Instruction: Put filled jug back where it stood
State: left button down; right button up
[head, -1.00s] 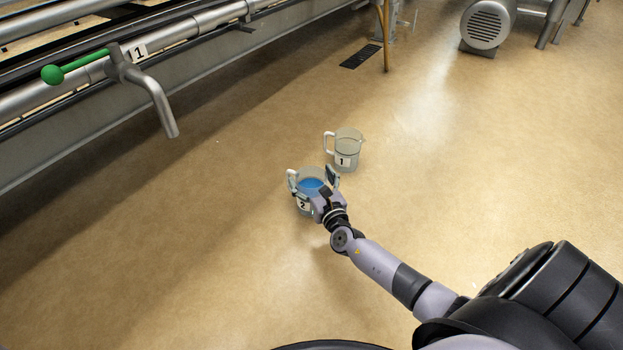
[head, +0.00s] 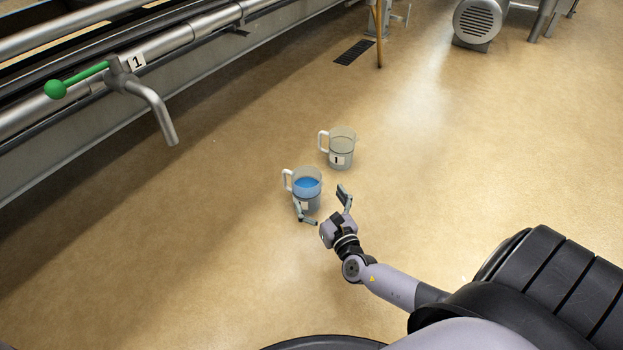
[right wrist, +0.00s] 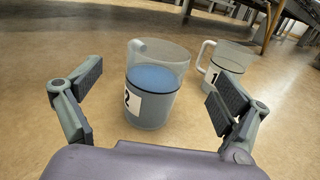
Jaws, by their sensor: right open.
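The filled jug (head: 307,186), labelled 2 and holding blue liquid, stands upright on the floor, its white handle to the left in the head view. In the right wrist view the jug (right wrist: 151,97) stands ahead of my open fingers, apart from both. My right gripper (head: 322,204) is open and empty, just to the near right side of the jug; it also shows in the right wrist view (right wrist: 158,98). The left gripper is not in view.
A second jug (head: 341,148), labelled 1, stands close behind and right of the filled one; it also shows in the right wrist view (right wrist: 226,72). A pipe with a spout (head: 152,105) and green-knobbed lever (head: 72,83) is at left. Open floor surrounds the jugs.

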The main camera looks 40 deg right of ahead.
jog(key=s, duration=0.3)
jog(key=shift+s+a+p, duration=0.15)
jog(key=shift+a+p, duration=0.15)
jog(key=shift+p, duration=0.05)
